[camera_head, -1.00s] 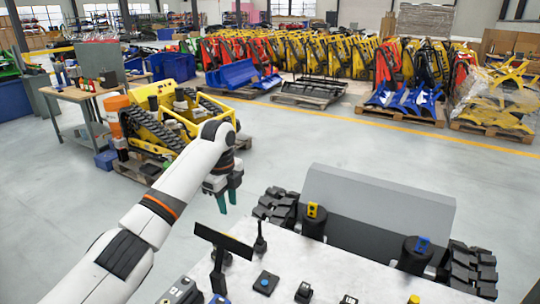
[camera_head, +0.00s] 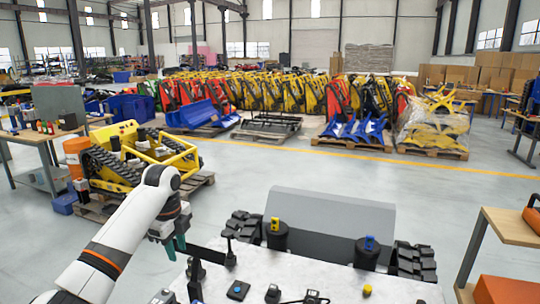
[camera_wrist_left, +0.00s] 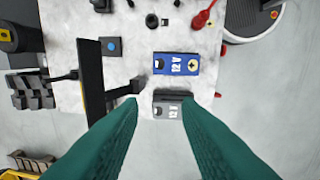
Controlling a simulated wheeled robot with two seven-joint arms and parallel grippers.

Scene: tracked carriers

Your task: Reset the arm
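My left arm comes in from the left in the head view, bent at a white and black joint. Its left gripper (camera_head: 175,246) points down at the left edge of a white worktop (camera_head: 350,285), beside a thin dark panel (camera_head: 208,254). In the left wrist view the two green fingers (camera_wrist_left: 160,104) are apart, with nothing held between them. Beyond the fingertips lie a grey 12 V block (camera_wrist_left: 172,102) and a blue 12 V block (camera_wrist_left: 176,65) on the worktop. I cannot tell their height below the fingers. My right gripper is not in view.
Behind the worktop are a grey hopper (camera_head: 330,222) and black tracks (camera_head: 414,263). A yellow tracked carrier (camera_head: 125,158) stands on a pallet at the left. A wooden workbench (camera_head: 510,226) is at the right. The floor between is open.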

